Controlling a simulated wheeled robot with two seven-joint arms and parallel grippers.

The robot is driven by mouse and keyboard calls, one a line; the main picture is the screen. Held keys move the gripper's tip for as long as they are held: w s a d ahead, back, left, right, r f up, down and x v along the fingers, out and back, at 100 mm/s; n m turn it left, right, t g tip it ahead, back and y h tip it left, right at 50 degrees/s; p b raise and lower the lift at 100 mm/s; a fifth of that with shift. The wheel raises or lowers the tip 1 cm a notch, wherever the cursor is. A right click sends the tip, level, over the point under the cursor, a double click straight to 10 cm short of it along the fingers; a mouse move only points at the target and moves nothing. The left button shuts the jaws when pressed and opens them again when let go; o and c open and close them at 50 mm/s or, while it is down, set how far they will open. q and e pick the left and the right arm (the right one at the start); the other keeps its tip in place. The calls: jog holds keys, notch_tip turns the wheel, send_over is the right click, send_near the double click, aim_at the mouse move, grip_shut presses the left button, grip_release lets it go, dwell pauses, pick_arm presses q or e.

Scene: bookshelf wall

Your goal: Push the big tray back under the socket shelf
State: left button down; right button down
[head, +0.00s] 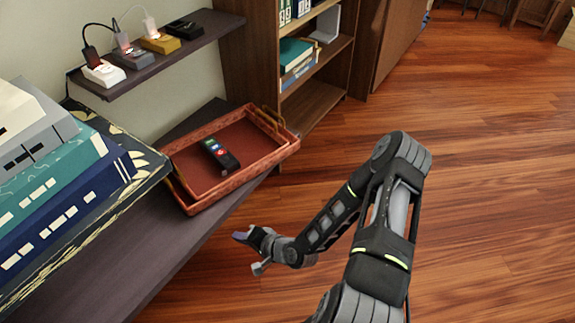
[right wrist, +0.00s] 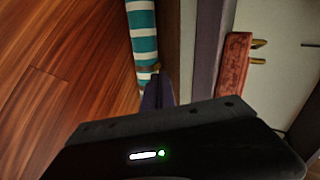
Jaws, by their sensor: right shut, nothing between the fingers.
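The big tray (head: 288,152), reddish brown with brass handles, sits on the dark ledge (head: 175,243). Its right side sticks out past the ledge's front edge. A black remote-like device (head: 220,154) with coloured buttons lies in it. The socket shelf (head: 205,42) is on the wall, above and behind the tray. The tray's edge also shows in the right wrist view (right wrist: 233,75). My right gripper (head: 241,237) is shut and empty, in front of the ledge and below the tray in the picture, apart from it. My left gripper is not in view.
Several sockets and plugs (head: 160,42) sit on the shelf. Stacked boxes (head: 60,190) fill the ledge's left end. A bookcase (head: 250,60) stands just behind the tray's right. A teal-striped roll (right wrist: 143,45) shows below the ledge. Wooden floor (head: 480,130) is clear at right.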

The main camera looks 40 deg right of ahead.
jog(key=s+d+r+m+t+h, duration=0.1)
jog(key=d+r+m+t+h, duration=0.1)
jog(key=d, duration=0.6)
jog(key=s+d+r+m+t+h, duration=0.2)
jog(key=d+r+m, duration=0.1)
jog(key=d, duration=0.5)
jog(key=s+d+r+m+t+h, duration=0.1)
jog(key=d+r+m+t+h, duration=0.1)
jog(key=d, duration=0.7)
jog(key=shift+s+r+m+h+b, duration=0.3)
jog(key=shift+r+m+h, duration=0.1)
jog(key=shift+r+h, duration=0.2)
jog(key=shift+w+d+f, duration=0.1)
jog(key=b, duration=0.3)
send_near(282, 156)
jog(key=w+d, duration=0.2)
jog(key=d, duration=0.2)
jog(key=w, duration=0.1)
jog(key=w+a, duration=0.2)
jog(key=shift+w+f+b, duration=0.2)
jog(key=shift+f+b, duration=0.1)
jog(key=shift+w+a+r, duration=0.1)
jog(key=shift+w+a, duration=0.05)
jog(key=shift+w, duration=0.25)
